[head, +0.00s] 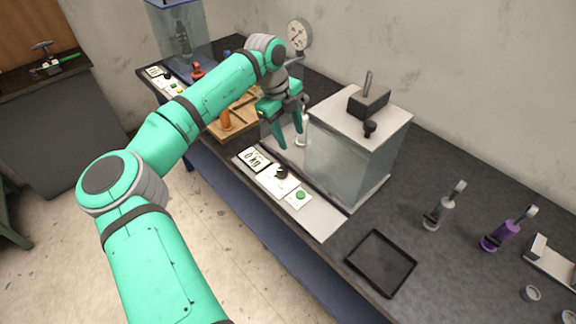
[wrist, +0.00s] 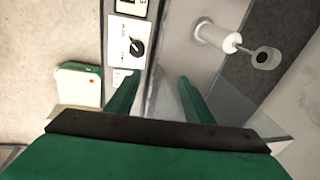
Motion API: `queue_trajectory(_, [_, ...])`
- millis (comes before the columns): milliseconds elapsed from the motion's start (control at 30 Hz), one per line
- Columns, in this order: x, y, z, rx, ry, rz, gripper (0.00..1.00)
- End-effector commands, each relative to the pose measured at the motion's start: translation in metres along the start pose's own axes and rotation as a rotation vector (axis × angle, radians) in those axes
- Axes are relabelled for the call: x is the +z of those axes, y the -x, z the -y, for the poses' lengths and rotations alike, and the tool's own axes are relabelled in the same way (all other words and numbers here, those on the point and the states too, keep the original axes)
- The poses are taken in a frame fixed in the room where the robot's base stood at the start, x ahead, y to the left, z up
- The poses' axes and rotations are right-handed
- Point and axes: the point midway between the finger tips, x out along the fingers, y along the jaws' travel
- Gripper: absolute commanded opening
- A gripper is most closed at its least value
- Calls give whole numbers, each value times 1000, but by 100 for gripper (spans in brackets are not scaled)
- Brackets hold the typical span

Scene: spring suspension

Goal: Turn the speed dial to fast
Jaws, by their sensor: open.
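The speed dial (head: 281,173) is a small black knob on a white label plate on the bench-front panel, between a display and a green button. In the wrist view the dial (wrist: 137,47) is near the top, left of centre, its label too blurred to read. My gripper (head: 283,138) is open and empty, pointing down above the bench, behind the panel and left of the glass-sided box. In the wrist view its two green fingers (wrist: 157,84) are apart, with the dial beyond the left fingertip. I see no contact with the dial.
A display (head: 254,160) and green button (head: 300,195) flank the dial. The glass-sided box (head: 345,155) stands close to my gripper's right. A white cylinder with an eyelet (wrist: 215,36) is near my fingers. A black tray (head: 381,262) and several spring fixtures are farther right.

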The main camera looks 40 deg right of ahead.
Motion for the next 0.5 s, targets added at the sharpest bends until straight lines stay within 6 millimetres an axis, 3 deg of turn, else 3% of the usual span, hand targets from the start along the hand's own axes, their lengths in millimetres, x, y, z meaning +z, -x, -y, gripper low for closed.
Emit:
queue_trajectory(167, [6,-11,-31,182,-46,101,48])
queue_trajectory(333, [9,-25,-37,202,-49,112,48])
queue_trajectory(500, [12,-53,-42,200,-49,110,48])
